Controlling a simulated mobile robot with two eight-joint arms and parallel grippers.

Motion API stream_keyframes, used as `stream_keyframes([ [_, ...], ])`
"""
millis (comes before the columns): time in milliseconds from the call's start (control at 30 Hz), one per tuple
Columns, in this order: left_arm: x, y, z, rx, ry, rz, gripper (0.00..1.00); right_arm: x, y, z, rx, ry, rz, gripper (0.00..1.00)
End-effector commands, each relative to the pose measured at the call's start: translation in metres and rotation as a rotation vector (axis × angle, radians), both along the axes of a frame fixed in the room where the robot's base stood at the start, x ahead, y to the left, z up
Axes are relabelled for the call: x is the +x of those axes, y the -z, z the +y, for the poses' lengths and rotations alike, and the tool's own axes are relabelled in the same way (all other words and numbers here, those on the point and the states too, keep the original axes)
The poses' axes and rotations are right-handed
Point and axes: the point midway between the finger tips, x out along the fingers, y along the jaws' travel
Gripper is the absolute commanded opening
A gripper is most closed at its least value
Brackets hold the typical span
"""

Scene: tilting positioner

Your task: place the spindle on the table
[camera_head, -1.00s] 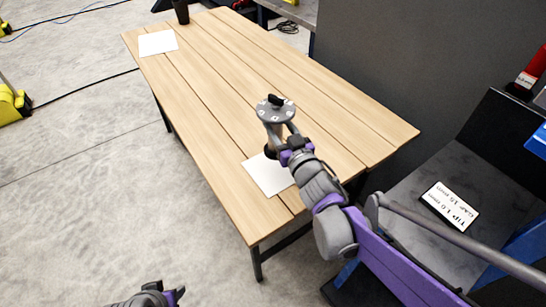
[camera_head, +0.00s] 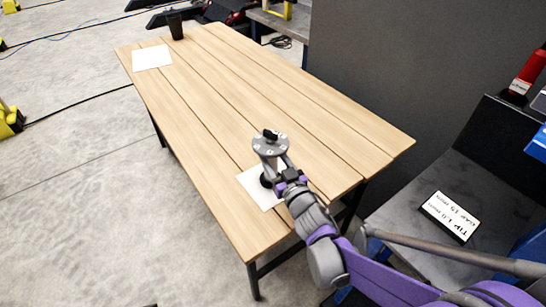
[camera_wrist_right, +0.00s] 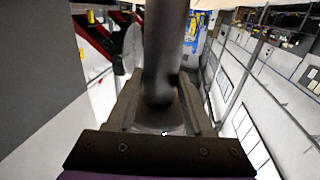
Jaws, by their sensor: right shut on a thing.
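The spindle (camera_head: 270,145) has a round grey top plate with small studs and a black knob. Its dark lower end shows over a white sheet at the near end of the wooden table (camera_head: 225,115). It looks upright; I cannot tell whether its lower end touches the sheet. My right gripper (camera_head: 280,175) is shut on the spindle's shaft from the near right side. In the right wrist view the grey shaft (camera_wrist_right: 165,45) stands between the two fingers (camera_wrist_right: 163,95), which hide part of it. My left gripper is not in view.
The near white sheet (camera_head: 262,197) lies partly under my right gripper. Another white sheet (camera_head: 152,57) and a black cup (camera_head: 175,25) are at the table's far end. The middle of the tabletop is clear. A dark grey panel (camera_head: 400,60) stands behind the right side.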

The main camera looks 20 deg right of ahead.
Motion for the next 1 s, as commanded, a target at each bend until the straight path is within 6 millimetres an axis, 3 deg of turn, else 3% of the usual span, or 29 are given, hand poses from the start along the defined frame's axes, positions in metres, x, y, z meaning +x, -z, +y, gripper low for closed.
stream_keyframes([
  [33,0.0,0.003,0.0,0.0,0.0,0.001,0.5,0.0,0.002,0.0,0.001,-0.001,-0.001,0.0],
  [67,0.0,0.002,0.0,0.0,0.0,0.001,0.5,0.0,0.003,0.0,0.0,0.0,0.0,0.55],
  [200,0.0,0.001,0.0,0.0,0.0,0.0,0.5,0.0,0.002,0.0,0.0,0.0,0.0,0.81],
  [600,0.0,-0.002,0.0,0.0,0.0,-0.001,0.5,-0.003,-0.003,-0.001,-0.001,0.0,0.0,0.82],
  [767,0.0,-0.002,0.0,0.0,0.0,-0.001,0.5,-0.029,-0.002,-0.005,-0.001,0.001,0.0,0.82],
  [1000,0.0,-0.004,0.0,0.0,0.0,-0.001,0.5,-0.082,-0.002,-0.013,-0.001,0.002,0.0,0.82],
])
